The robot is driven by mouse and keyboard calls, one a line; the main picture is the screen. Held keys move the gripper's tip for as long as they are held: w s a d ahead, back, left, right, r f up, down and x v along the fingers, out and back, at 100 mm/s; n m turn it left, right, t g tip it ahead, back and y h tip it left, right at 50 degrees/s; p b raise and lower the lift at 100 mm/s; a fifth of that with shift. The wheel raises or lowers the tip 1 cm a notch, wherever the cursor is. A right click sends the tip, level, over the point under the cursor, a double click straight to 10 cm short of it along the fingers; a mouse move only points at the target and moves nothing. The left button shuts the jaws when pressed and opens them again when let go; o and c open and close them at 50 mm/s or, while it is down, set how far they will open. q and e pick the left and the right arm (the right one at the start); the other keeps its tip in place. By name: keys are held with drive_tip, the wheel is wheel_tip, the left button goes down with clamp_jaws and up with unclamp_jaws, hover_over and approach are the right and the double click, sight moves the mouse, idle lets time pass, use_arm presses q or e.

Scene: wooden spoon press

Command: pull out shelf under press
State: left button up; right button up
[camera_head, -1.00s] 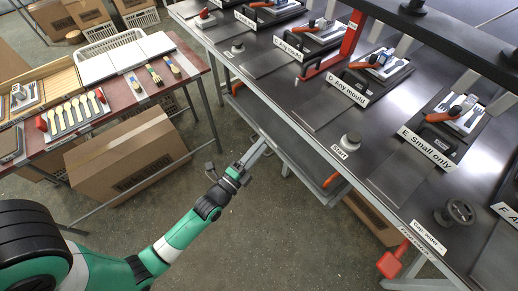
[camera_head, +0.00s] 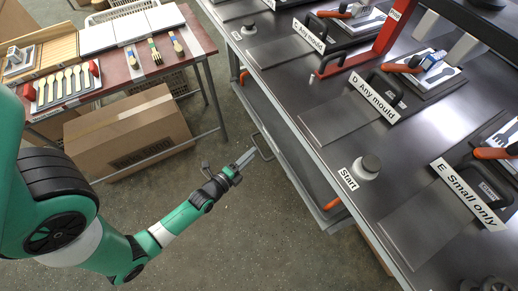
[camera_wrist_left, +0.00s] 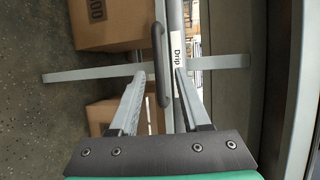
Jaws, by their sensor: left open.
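The shelf (camera_head: 289,155) is a grey tray under the press table, with an orange handle at each end. My left gripper (camera_head: 248,157) is open beside this handle. In the left wrist view the handle (camera_wrist_left: 159,62) is a dark upright bar beside a "Drip" label (camera_wrist_left: 177,47) on the shelf front. There my open fingers (camera_wrist_left: 160,75) lie either side of the handle's line. Whether they touch it I cannot tell. My right gripper is not in view.
The press table (camera_head: 318,150) with mould stations and a Start button (camera_head: 369,166) overhangs the shelf. A red table (camera_head: 110,80) with spoons stands at left, a cardboard box (camera_head: 128,132) below it. The floor (camera_head: 275,240) in front of the shelf is clear.

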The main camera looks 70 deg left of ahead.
sight(258, 147)
use_arm(q)
drive_tip(key=b+x, duration=0.1)
drive_tip(key=x, duration=0.4)
drive_tip(key=shift+w, duration=0.1)
clamp_jaws()
idle(1.2)
